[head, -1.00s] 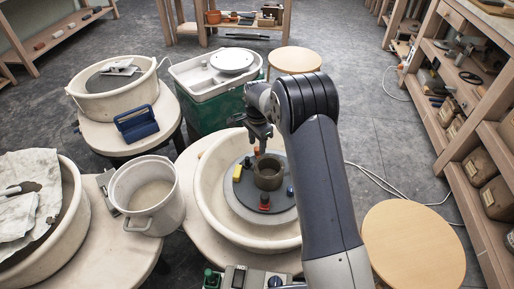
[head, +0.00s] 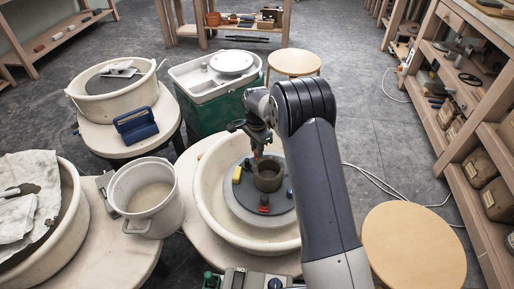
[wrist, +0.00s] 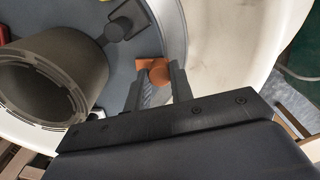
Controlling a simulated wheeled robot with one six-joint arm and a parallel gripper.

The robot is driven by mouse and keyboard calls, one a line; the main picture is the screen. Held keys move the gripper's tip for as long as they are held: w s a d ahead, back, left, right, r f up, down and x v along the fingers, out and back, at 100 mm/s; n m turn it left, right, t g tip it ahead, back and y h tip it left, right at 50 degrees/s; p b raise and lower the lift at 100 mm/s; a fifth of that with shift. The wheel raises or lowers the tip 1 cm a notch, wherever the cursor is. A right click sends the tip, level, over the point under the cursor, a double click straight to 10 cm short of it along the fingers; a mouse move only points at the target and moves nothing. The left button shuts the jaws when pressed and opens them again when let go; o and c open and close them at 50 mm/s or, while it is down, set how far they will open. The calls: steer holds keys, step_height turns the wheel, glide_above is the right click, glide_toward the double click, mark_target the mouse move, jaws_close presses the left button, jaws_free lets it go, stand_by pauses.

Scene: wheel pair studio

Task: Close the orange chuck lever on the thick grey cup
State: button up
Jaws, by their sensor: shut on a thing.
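The thick grey cup (head: 268,175) stands upright on the grey wheel head (head: 241,207) inside the cream splash pan. In the wrist view its open rim and wall (wrist: 62,72) fill the left side. The orange chuck lever (wrist: 153,68) lies between the fingertips of my gripper (wrist: 158,75), beside the cup. My gripper (head: 257,152) comes down at the cup's far side in the head view, where the lever is mostly hidden. The fingers are shut on the orange lever. A red lever (head: 264,204) and a yellow lever (head: 237,174) sit around the cup.
The cream splash pan (head: 207,207) surrounds the wheel head closely. A white bucket (head: 145,215) stands to the left, and a round wooden stool (head: 413,245) to the right. Open floor lies at right.

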mark_target(279, 157)
jaws_close()
steer(key=shift+w+d+m+p, duration=0.2)
steer(key=shift+d+m+p, duration=0.15)
steer(key=shift+d+m, duration=0.55)
steer(key=shift+d+m+p, duration=0.3)
steer(key=shift+d+m, duration=0.8)
steer(key=shift+d, duration=0.05)
steer(key=shift+s+d+m, duration=0.2)
steer(key=shift+d+m, duration=0.75)
steer(key=shift+m, duration=0.05)
steer(key=shift+s+d+m, duration=0.15)
steer(key=shift+d+m, duration=0.8)
steer(key=shift+m, duration=0.05)
steer(key=o, duration=0.9)
jaws_free()
steer(key=shift+o, duration=0.2)
steer(key=shift+r, duration=0.1)
step_height(279, 157, up, 11)
steer(key=p, duration=0.2)
steer(key=shift+f, duration=0.2)
